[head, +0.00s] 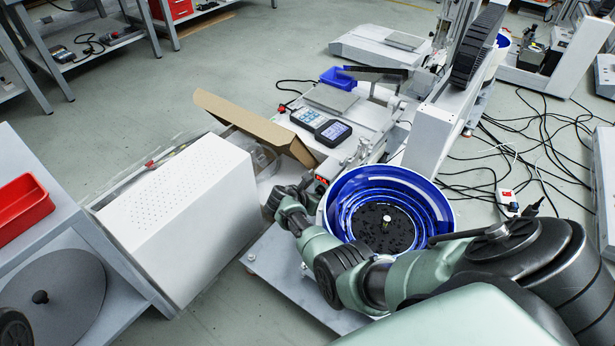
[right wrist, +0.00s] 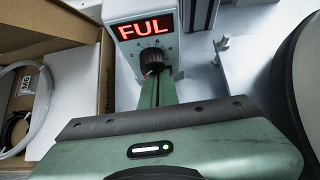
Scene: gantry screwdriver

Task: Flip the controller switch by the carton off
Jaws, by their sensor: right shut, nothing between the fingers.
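The controller (right wrist: 140,32) is a light grey box with a red lit display reading "FUL". A black knob (right wrist: 153,58) sits below the display, and a small red part shows just under it, partly hidden by my fingers. In the head view the controller (head: 321,180) stands between the carton and the blue bowl. The open cardboard carton (head: 255,126) is beside it, and shows at the left in the right wrist view (right wrist: 90,75). My right gripper (right wrist: 157,86) is shut and empty, its fingertips right at the controller's front below the knob. Contact cannot be told. My left gripper is not in view.
A blue-lined bowl feeder (head: 432,196) stands right of the controller, close to my right arm. A white perforated box (head: 185,215) stands to the left. Handheld meters (head: 320,125) lie behind. Cables (head: 540,150) cover the floor at right.

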